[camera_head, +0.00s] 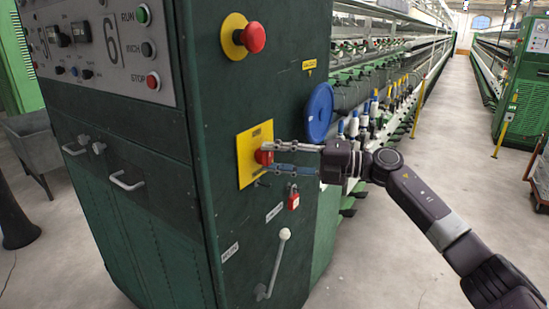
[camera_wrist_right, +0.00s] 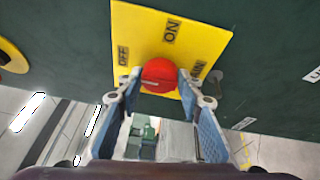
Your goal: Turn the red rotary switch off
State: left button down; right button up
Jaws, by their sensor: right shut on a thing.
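The red rotary switch (camera_head: 264,157) sits on a yellow plate (camera_head: 247,168) on the side of the dark green machine cabinet. My right gripper (camera_head: 274,157) reaches it from the right and is shut on the knob. In the right wrist view, the red knob (camera_wrist_right: 158,75) is between the two fingertips, one on each side. There the yellow plate (camera_wrist_right: 205,42) carries an OFF label on the left, an ON label at the top and a third label on the right, partly hidden by a finger. The knob's setting is unclear. My left gripper is not in view.
A red mushroom button (camera_head: 252,38) on a yellow disc is above the switch. A blue disc (camera_head: 319,112) is close above my right gripper. The aisle floor (camera_head: 440,150) to the right is open.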

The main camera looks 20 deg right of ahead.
jog(key=o, duration=1.1)
jog(key=v, duration=1.2)
